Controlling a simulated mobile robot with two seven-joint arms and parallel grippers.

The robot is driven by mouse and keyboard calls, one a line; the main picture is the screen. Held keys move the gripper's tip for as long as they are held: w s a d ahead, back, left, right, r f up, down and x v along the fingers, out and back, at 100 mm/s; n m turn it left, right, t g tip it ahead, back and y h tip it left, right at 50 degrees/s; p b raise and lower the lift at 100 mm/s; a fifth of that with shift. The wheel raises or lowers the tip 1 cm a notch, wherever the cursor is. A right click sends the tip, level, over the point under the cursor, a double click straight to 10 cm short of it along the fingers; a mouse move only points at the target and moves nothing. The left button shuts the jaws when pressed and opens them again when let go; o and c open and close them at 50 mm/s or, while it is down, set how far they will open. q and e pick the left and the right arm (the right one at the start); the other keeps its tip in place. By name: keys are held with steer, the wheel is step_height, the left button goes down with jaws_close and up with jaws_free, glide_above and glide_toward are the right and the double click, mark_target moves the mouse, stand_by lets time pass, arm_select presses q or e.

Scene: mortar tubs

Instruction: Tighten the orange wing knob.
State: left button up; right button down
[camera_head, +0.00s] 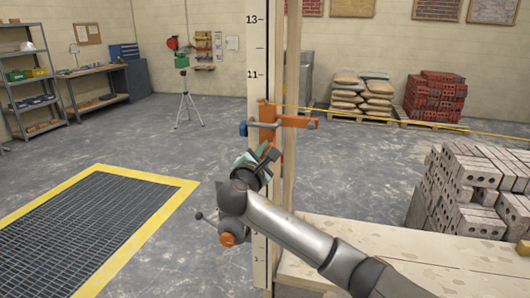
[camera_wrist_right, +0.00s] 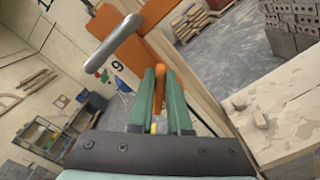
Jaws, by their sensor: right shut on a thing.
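An orange clamp bracket (camera_head: 268,113) is fixed on an upright numbered pole (camera_head: 257,50). A grey bar with a blue end (camera_head: 243,128) crosses it. My right gripper (camera_head: 258,157) is at the pole just below the bracket. In the right wrist view its two green fingers (camera_wrist_right: 161,75) are shut on the orange wing knob (camera_wrist_right: 160,88), which shows as a narrow orange strip between them. The orange bracket (camera_wrist_right: 108,22) and grey bar (camera_wrist_right: 115,40) are just beyond the fingers. In the head view the gripper hides the knob. My left gripper is not in view.
A pale wooden bench top (camera_head: 400,255) lies under my right arm. A taut yellow line (camera_head: 400,121) runs right from the bracket. A yellow-edged floor grate (camera_head: 188,190) lies left; the floor between is clear.

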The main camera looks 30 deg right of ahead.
steer(key=m+b, duration=0.1)
steer(key=m, duration=0.2)
steer(key=m+b, duration=0.1)
steer(key=m, duration=0.1)
steer(key=f+m+b, duration=0.1)
steer(key=m+b, duration=0.1)
steer(key=m, duration=0.1)
steer(key=shift+s+d+m, duration=0.1)
steer(key=shift+s+m, duration=0.05)
steer(key=shift+m, duration=0.15)
steer(key=shift+r, duration=0.15)
stand_by(0.3)
steer(key=c, duration=1.1)
jaws_free()
steer(key=shift+o, duration=1.2)
steer(key=shift+f, duration=0.2)
